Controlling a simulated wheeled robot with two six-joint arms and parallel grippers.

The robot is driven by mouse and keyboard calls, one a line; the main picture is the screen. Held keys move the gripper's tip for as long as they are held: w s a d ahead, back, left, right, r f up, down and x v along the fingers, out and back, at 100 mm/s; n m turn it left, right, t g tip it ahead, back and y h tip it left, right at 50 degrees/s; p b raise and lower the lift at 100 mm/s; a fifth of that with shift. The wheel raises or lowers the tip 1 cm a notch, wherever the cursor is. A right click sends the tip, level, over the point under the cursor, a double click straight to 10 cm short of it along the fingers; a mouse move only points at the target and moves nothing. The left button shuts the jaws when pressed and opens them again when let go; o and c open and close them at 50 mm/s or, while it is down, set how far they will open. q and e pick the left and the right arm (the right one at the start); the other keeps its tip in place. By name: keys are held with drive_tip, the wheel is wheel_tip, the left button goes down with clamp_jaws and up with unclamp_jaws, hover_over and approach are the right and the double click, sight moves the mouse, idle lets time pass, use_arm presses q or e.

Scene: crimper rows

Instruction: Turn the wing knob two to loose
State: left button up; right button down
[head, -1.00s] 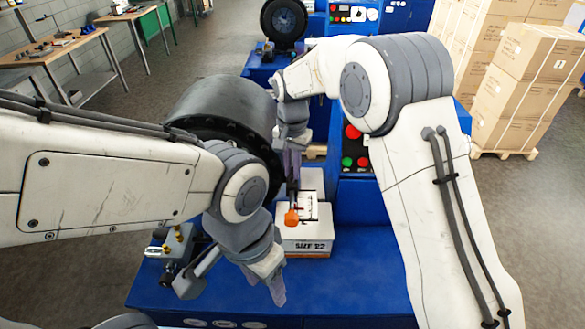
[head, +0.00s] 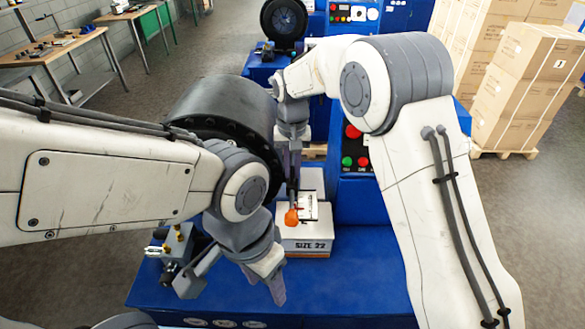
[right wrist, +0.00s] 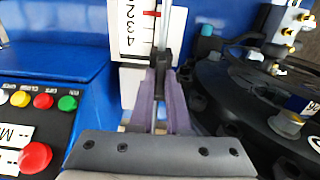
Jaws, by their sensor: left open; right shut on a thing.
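The fingers hide part of the held piece. My left gripper (head: 277,288) is open and empty, pointing down above the blue base, left of the white box.
A big black drum (head: 222,107) stands behind my left arm. A numbered scale with a red pointer (right wrist: 150,14) is beside the rod. A button panel (right wrist: 38,125) is at the left in the wrist view. Brass fittings (head: 178,232) are left of my left gripper. The blue base (head: 350,275) is clear at front right.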

sight(292, 171)
drive_tip(key=shift+r, duration=0.1)
drive_tip(key=c, duration=0.9)
unclamp_jaws()
drive_tip(key=shift+r, duration=0.1)
wheel_tip(292, 171, up, 10)
drive_tip(key=b, duration=0.3)
drive_tip(key=shift+r, duration=0.15)
drive_tip(key=s+d+f+n+b, duration=0.2)
drive_tip(key=s+f, duration=0.3)
drive_tip(key=s, duration=0.5)
drive_tip(key=s+d+f+n+b, duration=0.2)
drive_tip(key=s+f, duration=0.4)
drive_tip(key=s, duration=0.5)
drive_tip(key=s+d+f+n+y+b, duration=0.1)
drive_tip(key=s+d+f+n+b, duration=0.1)
drive_tip(key=s, duration=0.9)
wheel_tip(292, 171, down, 4)
drive_tip(key=shift+r+n+b, duration=0.2)
drive_tip(key=shift+n+b, duration=0.4)
drive_tip(key=shift+b, duration=0.75)
